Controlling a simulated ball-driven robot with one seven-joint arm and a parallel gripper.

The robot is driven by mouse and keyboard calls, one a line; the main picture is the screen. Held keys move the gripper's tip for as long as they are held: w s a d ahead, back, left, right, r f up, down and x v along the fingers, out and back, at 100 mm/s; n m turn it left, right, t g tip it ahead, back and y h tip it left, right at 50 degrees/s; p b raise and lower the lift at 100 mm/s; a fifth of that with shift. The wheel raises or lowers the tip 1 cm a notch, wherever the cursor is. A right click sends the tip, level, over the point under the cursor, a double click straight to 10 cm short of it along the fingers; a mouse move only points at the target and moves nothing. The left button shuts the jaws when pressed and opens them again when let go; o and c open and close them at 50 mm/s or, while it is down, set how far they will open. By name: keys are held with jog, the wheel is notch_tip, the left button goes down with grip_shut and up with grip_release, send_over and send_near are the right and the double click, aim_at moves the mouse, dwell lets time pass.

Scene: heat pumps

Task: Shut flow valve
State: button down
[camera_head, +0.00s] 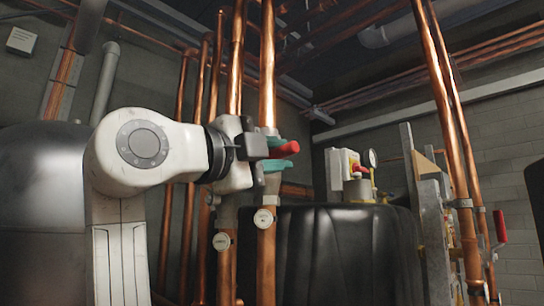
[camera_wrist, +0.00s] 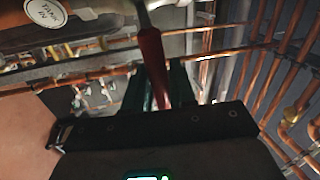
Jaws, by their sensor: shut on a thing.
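A red valve handle (camera_head: 287,149) sticks out to the right beside a vertical copper pipe (camera_head: 267,95) in the head view. My gripper (camera_head: 273,152) is at that pipe, with one teal finger above the handle and one below it. In the wrist view the red handle (camera_wrist: 152,58) runs down between the two dark teal fingers of my gripper (camera_wrist: 157,90), which is shut on it. The valve body is mostly hidden behind my gripper and wrist.
Round white tags (camera_head: 263,218) hang on the pipes below; one in the wrist view (camera_wrist: 47,12) is partly legible. Another red handle (camera_head: 500,226) is on the far right pipes.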

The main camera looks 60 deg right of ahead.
jog(key=shift+f+m+b, duration=0.3)
jog(key=shift+f+m, duration=0.3)
jog(key=shift+m, duration=0.1)
jog(key=shift+g, duration=0.4)
jog(key=c, duration=1.1)
grip_release()
jog(key=shift+a, duration=0.1)
jog(key=b+v, duration=0.1)
jog(key=v, duration=0.9)
jog(key=shift+a+r+b, duration=0.1)
jog(key=shift+a+b, duration=0.2)
jog(key=shift+a, duration=0.05)
